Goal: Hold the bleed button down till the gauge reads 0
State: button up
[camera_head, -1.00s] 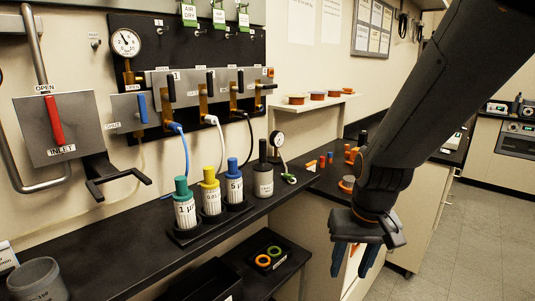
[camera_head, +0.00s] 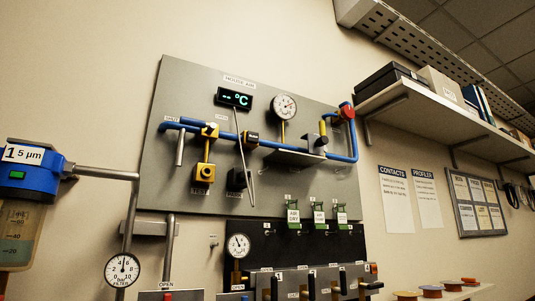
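Several round white gauges show. One (camera_head: 284,107) sits at the top of the grey HOUSE AIR panel (camera_head: 195,95). A second gauge (camera_head: 238,246) is on the black panel below. A third gauge (camera_head: 123,270), marked FILTER, is at the lower left; its needle points about straight up. The gauge readings are too small to tell surely. A yellow block with a round dark-centred face (camera_head: 204,172) hangs under the blue pipe (camera_head: 270,142). No part is legibly labelled as the bleed button, so I cannot tell which it is. My gripper is out of view.
A blue-topped filter bowl (camera_head: 30,180) marked 5 µm juts in at the left. A loaded wall shelf (camera_head: 430,108) overhangs at the right. A red knob (camera_head: 347,112) sits on the pipe's right end.

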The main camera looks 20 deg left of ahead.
aim_at(252, 136)
jog(key=u, duration=1.3)
